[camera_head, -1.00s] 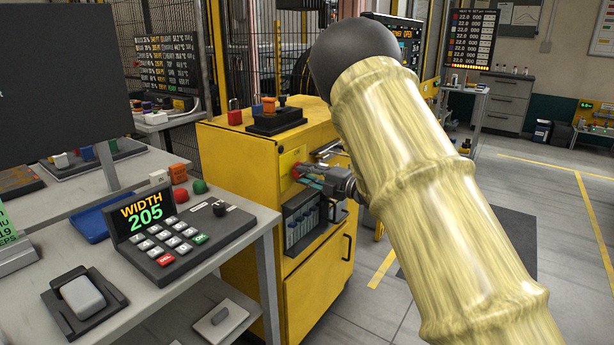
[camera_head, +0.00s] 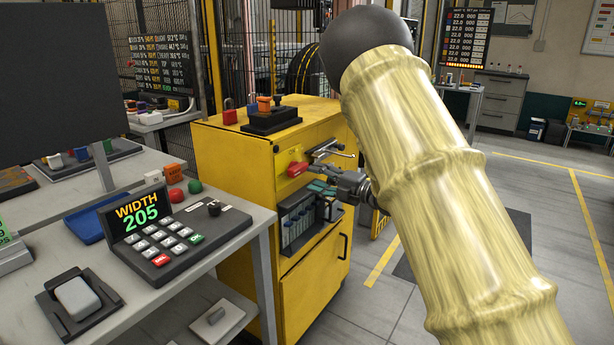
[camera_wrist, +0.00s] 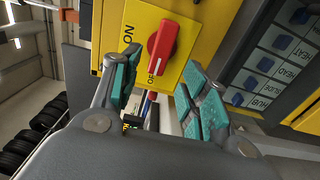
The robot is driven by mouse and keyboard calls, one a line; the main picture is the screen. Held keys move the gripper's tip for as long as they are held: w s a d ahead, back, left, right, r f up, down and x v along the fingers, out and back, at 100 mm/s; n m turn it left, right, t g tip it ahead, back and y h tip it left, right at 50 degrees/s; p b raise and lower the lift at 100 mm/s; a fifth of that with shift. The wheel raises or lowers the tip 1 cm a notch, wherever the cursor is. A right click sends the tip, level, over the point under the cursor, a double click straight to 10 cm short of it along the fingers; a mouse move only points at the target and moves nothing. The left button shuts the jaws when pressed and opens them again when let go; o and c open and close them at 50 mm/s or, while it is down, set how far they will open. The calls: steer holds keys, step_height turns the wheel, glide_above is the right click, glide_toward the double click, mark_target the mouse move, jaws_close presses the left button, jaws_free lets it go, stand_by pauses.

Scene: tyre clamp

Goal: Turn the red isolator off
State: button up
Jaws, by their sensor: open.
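The red isolator (camera_head: 297,169) is a rotary handle on a yellow plate on the side of the yellow cabinet. In the wrist view the isolator (camera_wrist: 163,40) lies beyond the fingertips, its handle slanted, with its lower end by the OFF lettering. ON is printed to its left there. My gripper (camera_head: 320,182) is open just right of and below the handle in the head view. In the wrist view my gripper (camera_wrist: 160,72) has its two teal-padded fingers apart, with nothing between them and a gap to the handle.
A grey table with a WIDTH 205 keypad (camera_head: 160,235) stands at the left. Open floor lies right of the cabinet.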

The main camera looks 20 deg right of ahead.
steer(key=v, duration=0.6)
steer(key=shift+d, duration=0.15)
steer(key=shift+s, duration=0.15)
steer(key=s+a+f+m+g+h+p, duration=0.1)
steer(key=s+f+m+h+p, duration=0.4)
steer(key=f, duration=0.6)
steer(key=s+a+f+m+g+h, duration=0.15)
steer(key=s+f+m, duration=0.25)
steer(key=f+m, duration=0.5)
steer(key=s+a+f+m+g+h+p, duration=0.3)
steer(key=s+f+m+g, duration=0.15)
steer(key=s+f, duration=1)
steer(key=s+a+f+m+g+p, duration=0.1)
steer(key=s+a+m+g, duration=0.1)
steer(key=s, duration=0.7)
steer(key=s+a+f+m+g+h+p, duration=0.1)
steer(key=s+a+m+g, duration=0.1)
steer(key=s, duration=0.8)
steer(key=s+a+f+m+g+p, duration=0.1)
steer(key=s+a+m+g+p, duration=0.1)
steer(key=s, duration=0.8)
steer(key=shift+f+m+g, duration=0.2)
steer(key=shift+m+g, duration=0.4)
steer(key=shift+m, duration=0.25)
